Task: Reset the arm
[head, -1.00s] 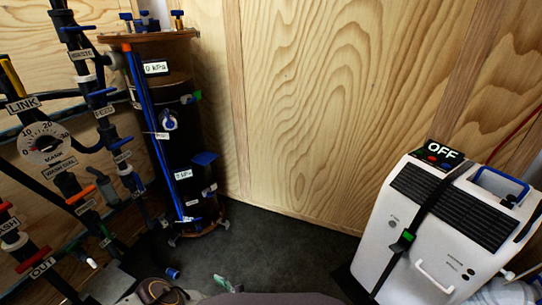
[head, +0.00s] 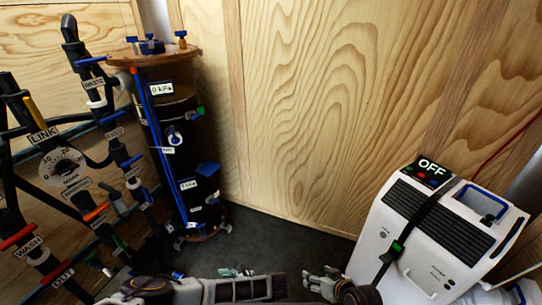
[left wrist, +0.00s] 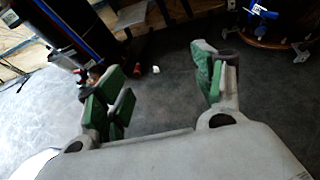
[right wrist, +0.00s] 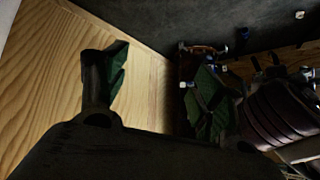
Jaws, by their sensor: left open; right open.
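My left gripper (head: 236,272) is low in the middle of the head view, above the dark floor. In the left wrist view its green-padded fingers (left wrist: 165,76) are wide apart with nothing between them. My right gripper (head: 322,282) is at the bottom of the head view, left of the white machine. In the right wrist view its fingers (right wrist: 158,78) are apart and empty, with the wooden wall behind them. Both grippers appear clear of the fixtures.
A tall dark filter column (head: 178,150) stands in the corner. Labelled pipes with valves and a dial (head: 62,166) fill the left side. A white machine (head: 432,235) with an OFF display (head: 431,173) stands at right. Dark floor (head: 270,243) between them is clear.

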